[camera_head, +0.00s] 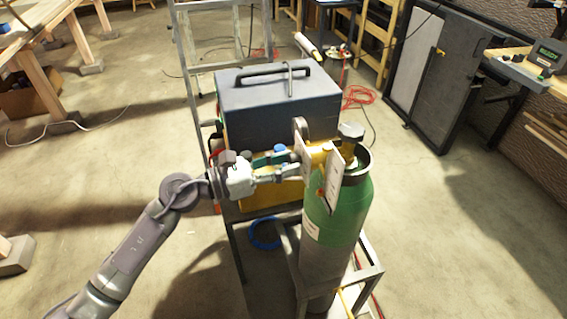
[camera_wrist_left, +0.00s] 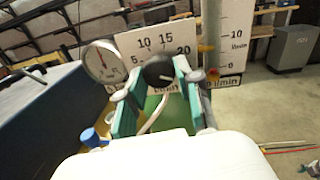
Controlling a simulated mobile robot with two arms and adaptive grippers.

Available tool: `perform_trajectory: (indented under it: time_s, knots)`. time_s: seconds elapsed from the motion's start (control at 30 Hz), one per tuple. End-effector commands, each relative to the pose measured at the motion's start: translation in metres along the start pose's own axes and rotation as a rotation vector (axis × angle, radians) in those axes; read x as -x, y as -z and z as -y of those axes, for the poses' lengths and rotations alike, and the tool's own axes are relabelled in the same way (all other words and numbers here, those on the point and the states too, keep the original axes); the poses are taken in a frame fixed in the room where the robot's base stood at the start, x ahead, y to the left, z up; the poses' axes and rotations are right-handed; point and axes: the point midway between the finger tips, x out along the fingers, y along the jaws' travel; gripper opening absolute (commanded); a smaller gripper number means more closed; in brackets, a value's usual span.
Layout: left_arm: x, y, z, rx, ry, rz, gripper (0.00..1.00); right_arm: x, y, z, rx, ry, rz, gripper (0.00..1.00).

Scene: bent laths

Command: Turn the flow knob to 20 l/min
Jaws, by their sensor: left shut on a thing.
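My left gripper (camera_head: 291,167) reaches in from the left to the fittings on top of the green gas cylinder (camera_head: 340,215). In the left wrist view its teal fingers (camera_wrist_left: 160,84) are shut on the black flow knob (camera_wrist_left: 157,68), one finger on each side. A white scale plate (camera_wrist_left: 128,43) behind the knob reads 5, 10, 15 and 20 around it. A small light mark shows on the knob's lower right, but its exact reading is unclear. A round pressure gauge (camera_wrist_left: 105,62) is left of the knob. My right gripper is not in view.
A clear flow tube (camera_wrist_left: 211,38) with a 0-to-10 scale plate (camera_wrist_left: 233,45) stands close right of the fingers; something reddish shows low in it. A dark box with a handle (camera_head: 278,95) stands just behind the cylinder. The floor at left is mostly open.

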Motion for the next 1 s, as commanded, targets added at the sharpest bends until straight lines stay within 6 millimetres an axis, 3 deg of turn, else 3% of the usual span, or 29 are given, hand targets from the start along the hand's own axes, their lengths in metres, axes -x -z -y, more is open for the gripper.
perform_trajectory:
  time_s: [0.37,1.0]
  knots:
    - [0.0,-0.004,0.0,0.131,-0.001,-0.012,0.0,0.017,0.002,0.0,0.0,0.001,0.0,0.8]
    - [0.0,-0.005,0.001,0.632,-0.006,-0.053,0.0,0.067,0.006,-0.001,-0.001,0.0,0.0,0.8]
